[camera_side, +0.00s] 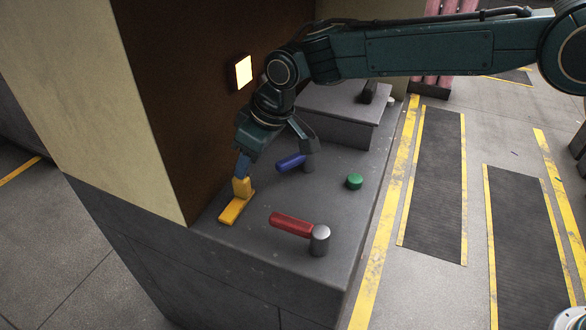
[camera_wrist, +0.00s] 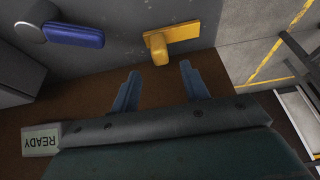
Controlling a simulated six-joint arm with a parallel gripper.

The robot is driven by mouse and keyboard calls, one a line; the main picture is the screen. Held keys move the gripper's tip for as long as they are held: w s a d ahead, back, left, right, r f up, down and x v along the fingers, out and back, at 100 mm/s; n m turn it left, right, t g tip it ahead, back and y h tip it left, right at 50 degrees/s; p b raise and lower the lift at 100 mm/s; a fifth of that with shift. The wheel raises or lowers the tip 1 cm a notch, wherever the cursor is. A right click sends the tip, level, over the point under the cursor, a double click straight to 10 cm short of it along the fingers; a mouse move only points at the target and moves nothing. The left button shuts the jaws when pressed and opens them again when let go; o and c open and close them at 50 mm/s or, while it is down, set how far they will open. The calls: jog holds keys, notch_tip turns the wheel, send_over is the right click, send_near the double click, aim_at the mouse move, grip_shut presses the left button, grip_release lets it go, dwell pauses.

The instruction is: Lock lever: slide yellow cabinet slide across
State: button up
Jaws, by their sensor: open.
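The yellow cabinet slide (camera_side: 231,211) is a flat bar with a raised yellow knob (camera_side: 242,187), on the grey ledge by the dark panel. In the wrist view the slide (camera_wrist: 183,33) is at the top, its knob (camera_wrist: 157,46) pointing toward me. My gripper (camera_side: 242,174) is at the knob in the side view. In the wrist view my gripper (camera_wrist: 160,68) is open and empty, one blue finger on each side of the knob's line, with the knob just beyond the tips. Contact cannot be told. A red lever (camera_side: 291,223) and a blue lever (camera_side: 290,162) have grey pivots.
The blue lever (camera_wrist: 75,35) shows left of the slide in the wrist view. A green button (camera_side: 355,181) and a raised grey block (camera_side: 335,112) are on the ledge. A lit panel (camera_side: 243,72) and READY sign (camera_wrist: 40,140) show. The ledge's right edge drops to the floor.

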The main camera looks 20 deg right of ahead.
aim_at(241, 182)
jog(key=x, duration=0.8)
jog(key=shift+f, duration=0.15)
grip_shut()
